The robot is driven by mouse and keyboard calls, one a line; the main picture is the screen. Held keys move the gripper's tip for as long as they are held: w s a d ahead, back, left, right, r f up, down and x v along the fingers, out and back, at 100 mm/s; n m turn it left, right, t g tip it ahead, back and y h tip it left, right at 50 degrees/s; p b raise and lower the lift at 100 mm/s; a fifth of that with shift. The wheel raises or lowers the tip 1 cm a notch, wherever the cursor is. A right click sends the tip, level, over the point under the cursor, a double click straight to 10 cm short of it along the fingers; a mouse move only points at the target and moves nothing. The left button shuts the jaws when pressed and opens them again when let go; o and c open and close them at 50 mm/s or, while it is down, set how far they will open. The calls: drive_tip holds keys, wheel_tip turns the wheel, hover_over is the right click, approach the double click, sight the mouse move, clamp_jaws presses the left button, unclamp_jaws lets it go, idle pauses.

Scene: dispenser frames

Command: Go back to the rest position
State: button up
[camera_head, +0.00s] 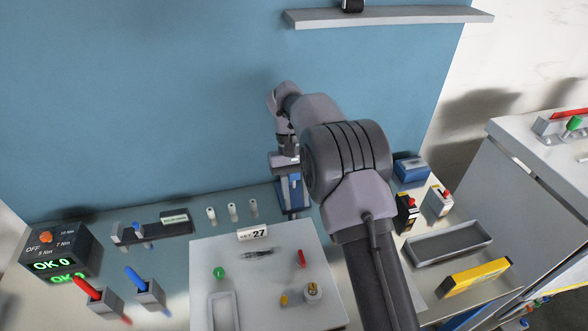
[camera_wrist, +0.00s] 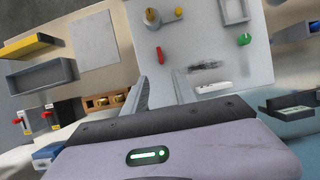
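My gripper (camera_head: 288,178) hangs above the back of the bench, near the blue wall, with the arm reaching forward over the bench. In the wrist view my gripper (camera_wrist: 162,90) shows two grey fingers spread apart with nothing held between them. Beyond the fingers lie the light grey board (camera_wrist: 222,62) and the bare bench top. A small blue part (camera_head: 292,195) shows at or just behind the fingertips in the head view; I cannot tell which. No marked rest place is in view.
A torque box (camera_head: 62,252) and red and blue drivers (camera_head: 150,293) stand at left. A grey tray (camera_head: 448,243), yellow case (camera_head: 475,277) and blue box (camera_head: 411,168) are at right. A shelf (camera_head: 400,16) juts from the wall above. A wooden holder (camera_wrist: 105,101) sits near the fingers.

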drive_tip(key=s+d+r+m+t+y+b, duration=0.2)
drive_tip(key=s+d+r+t+b, duration=0.3)
drive_tip(key=s+r+b, duration=0.4)
drive_tip(key=s+d+f+m+t+b, duration=0.1)
drive_tip(key=s+f+b, duration=0.3)
drive_tip(key=s, duration=0.5)
drive_tip(key=s+d+f+m+t+b, duration=0.1)
drive_tip(key=s+f+m+t+b, duration=0.2)
drive_tip(key=s, duration=0.6)
wheel_tip(320, 180, down, 2)
drive_tip(key=shift+s+m+t+y+b, duration=0.3)
drive_tip(key=shift+t+y+b, duration=0.15)
drive_tip(key=shift+t, duration=0.25)
